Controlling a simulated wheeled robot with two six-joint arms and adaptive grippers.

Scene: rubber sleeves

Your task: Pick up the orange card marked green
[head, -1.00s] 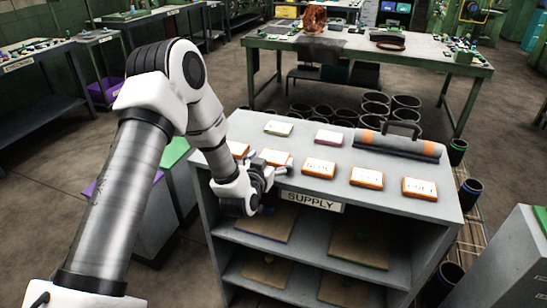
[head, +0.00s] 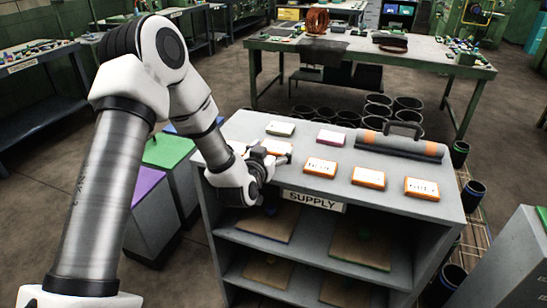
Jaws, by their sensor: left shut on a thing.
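Several orange-edged cards with white labels lie in a row on top of the grey supply shelf (head: 345,145). Three are clear to the right: one card (head: 320,167), a middle card (head: 368,178) and a right card (head: 421,188). My left gripper (head: 277,156) is shut on the second orange card from the left (head: 275,147), at the shelf's front edge. The label words are too small for me to read surely. My right gripper is not in view.
A pale card (head: 280,128) and a pink-edged card (head: 330,138) lie behind the row. Bins with green (head: 168,150) and purple (head: 146,184) lids stand left of the shelf.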

